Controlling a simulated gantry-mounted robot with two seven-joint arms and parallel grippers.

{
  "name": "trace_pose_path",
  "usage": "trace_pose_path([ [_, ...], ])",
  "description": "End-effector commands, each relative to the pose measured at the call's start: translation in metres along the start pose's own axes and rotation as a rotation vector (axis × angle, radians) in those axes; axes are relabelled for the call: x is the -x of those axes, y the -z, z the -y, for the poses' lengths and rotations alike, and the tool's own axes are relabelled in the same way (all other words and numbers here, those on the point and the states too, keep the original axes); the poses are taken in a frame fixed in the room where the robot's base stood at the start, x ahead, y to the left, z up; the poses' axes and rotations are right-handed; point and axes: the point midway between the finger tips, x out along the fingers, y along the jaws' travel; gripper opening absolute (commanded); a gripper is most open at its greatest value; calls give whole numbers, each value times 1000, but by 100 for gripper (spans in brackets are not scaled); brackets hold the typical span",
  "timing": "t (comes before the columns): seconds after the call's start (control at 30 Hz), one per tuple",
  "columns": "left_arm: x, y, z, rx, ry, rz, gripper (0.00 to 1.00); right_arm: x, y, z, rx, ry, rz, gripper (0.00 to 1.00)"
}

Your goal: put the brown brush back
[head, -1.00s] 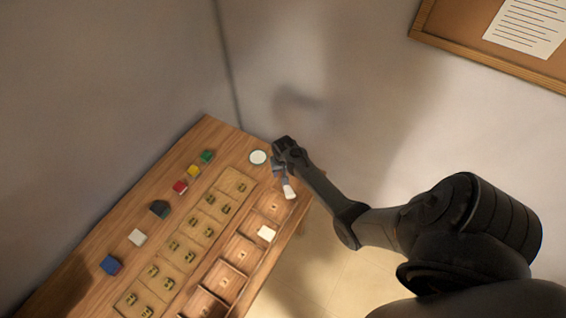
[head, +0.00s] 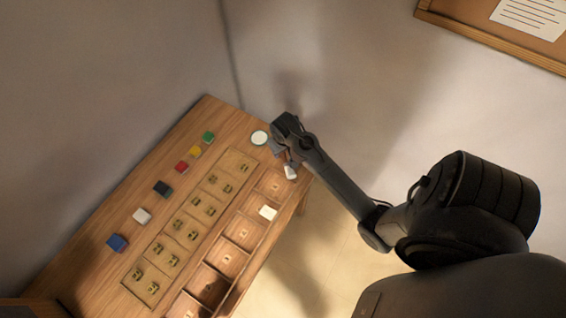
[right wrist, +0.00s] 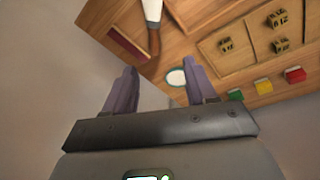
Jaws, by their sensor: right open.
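My left gripper is not in view.
A round white disc (head: 260,138) lies beside the gripper. An open compartment tray (head: 237,236) runs along the table's right edge, with a white block (head: 268,212) in one compartment. A panel with marked squares (head: 183,232) lies beside it. Several coloured blocks line the left side.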

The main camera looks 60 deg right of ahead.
Motion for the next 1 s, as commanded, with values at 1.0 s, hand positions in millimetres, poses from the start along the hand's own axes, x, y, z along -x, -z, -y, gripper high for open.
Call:
trace_pose_path([
  [1.0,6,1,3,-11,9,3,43,145,-202,120,671,233,-146,56],
])
